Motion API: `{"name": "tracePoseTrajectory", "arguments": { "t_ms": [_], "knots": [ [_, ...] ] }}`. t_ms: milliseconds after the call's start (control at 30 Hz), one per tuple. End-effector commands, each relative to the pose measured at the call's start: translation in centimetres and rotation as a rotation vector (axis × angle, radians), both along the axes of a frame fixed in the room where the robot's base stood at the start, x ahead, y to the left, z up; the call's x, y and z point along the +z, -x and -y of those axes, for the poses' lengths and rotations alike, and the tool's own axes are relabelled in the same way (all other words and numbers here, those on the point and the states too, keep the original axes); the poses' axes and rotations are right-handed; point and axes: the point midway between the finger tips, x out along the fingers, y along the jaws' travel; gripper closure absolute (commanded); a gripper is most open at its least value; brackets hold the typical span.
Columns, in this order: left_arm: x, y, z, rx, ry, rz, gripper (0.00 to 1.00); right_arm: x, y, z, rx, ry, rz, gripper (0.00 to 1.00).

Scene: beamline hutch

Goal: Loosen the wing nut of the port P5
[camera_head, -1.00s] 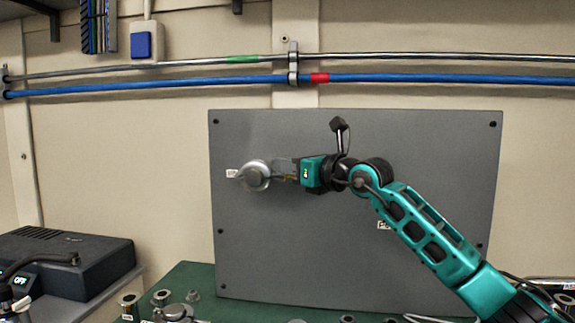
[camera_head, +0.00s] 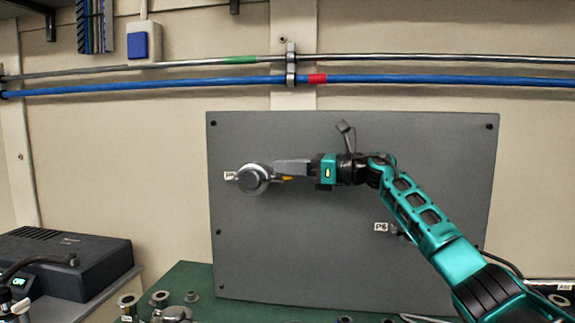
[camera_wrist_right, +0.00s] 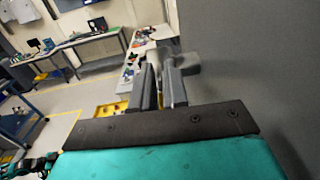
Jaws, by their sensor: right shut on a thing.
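The port P5 (camera_head: 255,178) is a round silver fitting on the left half of the upright grey panel (camera_head: 300,245), beside a small white label (camera_head: 230,176). My right gripper (camera_head: 279,168) reaches in from the right, its fingers side-on at the port's right edge. It is shut on the wing nut; the fingers hide most of this, and a small yellow piece (camera_head: 287,178) shows just below them. In the right wrist view the fingers (camera_wrist_right: 160,85) point away beside the panel, with a grey rounded part behind them.
A P6 label (camera_head: 381,227) is on the panel below my right arm. Fittings (camera_head: 160,299) stand on the green bench top (camera_head: 205,280) below. A dark box (camera_head: 65,262) is at left. A blue pipe (camera_head: 180,86) runs above the panel.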

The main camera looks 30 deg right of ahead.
Motion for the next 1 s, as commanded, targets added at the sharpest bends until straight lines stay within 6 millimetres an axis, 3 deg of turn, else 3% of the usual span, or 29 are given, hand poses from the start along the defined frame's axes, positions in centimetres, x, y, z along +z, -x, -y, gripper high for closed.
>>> {"name": "tracePoseTrajectory", "arguments": {
  "t_ms": [333, 867, 900, 1000],
  "knots": [
    [0.62, 0.23, 0.03, 0.000, 0.000, -0.005, 0.57, -0.04, -0.20, 0.12, 0.096, 0.003, -0.003, 1.00],
    [0.66, 0.24, 0.07, 0.000, 0.002, -0.005, 0.57, -0.20, -0.22, 0.14, 0.111, 0.004, -0.005, 1.00],
    [0.66, 0.24, 0.07, 0.000, 0.002, -0.005, 0.57, -0.21, -0.22, 0.14, 0.111, 0.005, -0.005, 0.83],
    [0.66, 0.23, 0.08, 0.000, 0.002, -0.005, 0.57, -0.18, -0.22, 0.14, 0.110, 0.004, -0.005, 0.74]
  ]
}}
